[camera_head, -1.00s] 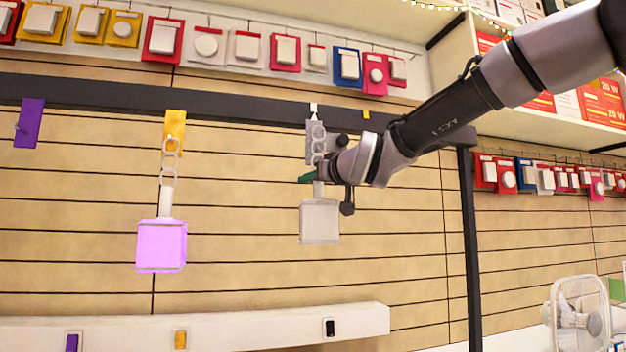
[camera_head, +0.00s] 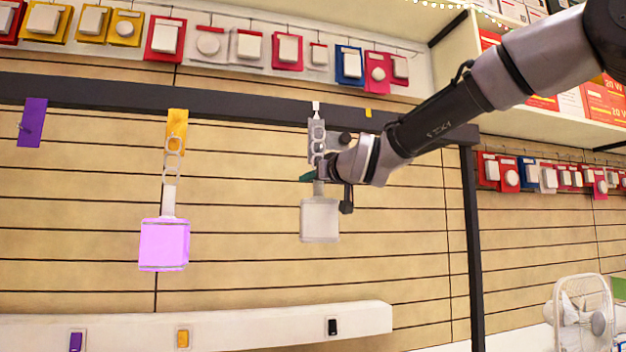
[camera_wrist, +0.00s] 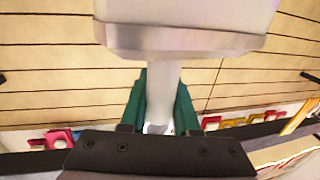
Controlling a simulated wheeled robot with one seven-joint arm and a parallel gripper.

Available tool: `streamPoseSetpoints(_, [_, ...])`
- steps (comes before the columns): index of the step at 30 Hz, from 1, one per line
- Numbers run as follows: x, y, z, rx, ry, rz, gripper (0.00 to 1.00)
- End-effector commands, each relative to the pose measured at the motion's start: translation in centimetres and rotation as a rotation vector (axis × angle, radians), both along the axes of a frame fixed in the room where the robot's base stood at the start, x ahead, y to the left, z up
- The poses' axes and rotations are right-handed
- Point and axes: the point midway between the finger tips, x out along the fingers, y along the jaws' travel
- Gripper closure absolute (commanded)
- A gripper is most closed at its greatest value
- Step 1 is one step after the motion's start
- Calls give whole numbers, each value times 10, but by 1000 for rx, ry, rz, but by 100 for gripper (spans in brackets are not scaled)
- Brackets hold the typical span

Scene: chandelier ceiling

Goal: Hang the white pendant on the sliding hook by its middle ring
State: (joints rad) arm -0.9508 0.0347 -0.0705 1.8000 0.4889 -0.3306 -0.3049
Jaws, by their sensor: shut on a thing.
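The white pendant (camera_head: 320,220) hangs upright below my gripper (camera_head: 318,175), with its block down and its chain of rings (camera_head: 318,138) up. My gripper's green fingers are shut on its stem; the wrist view shows the stem (camera_wrist: 162,90) between the fingers (camera_wrist: 160,108) and the block (camera_wrist: 185,22) close to the camera. The rings overlap a grey plate (camera_head: 313,152) under the dark rail, which looks like the sliding hook's plate. The hook's tip is not clear, and I cannot tell whether any ring is around it.
A purple-pink pendant (camera_head: 164,245) hangs by rings from an orange plate (camera_head: 176,122) on the left. A purple plate with a hook (camera_head: 33,122) is farther left. The dark rail (camera_head: 240,108) crosses above, with a dark post (camera_head: 473,240) at right. A white ledge (camera_head: 250,325) runs below.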

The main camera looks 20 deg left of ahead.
Motion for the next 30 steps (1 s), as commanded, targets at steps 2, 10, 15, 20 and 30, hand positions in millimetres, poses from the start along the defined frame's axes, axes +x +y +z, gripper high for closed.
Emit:
streamPoseSetpoints(2, [0, 0, 1, 2, -2, 0, 100])
streamPoseSetpoints(10, [0, 0, 0, 1, -2, -1, 100])
streamPoseSetpoints(15, [1, -1, -5, 0, -3, -2, 100])
streamPoseSetpoints(20, [1, 0, -9, 0, -3, -1, 100])
streamPoseSetpoints(30, [1, 0, -10, 1, -3, -1, 100])
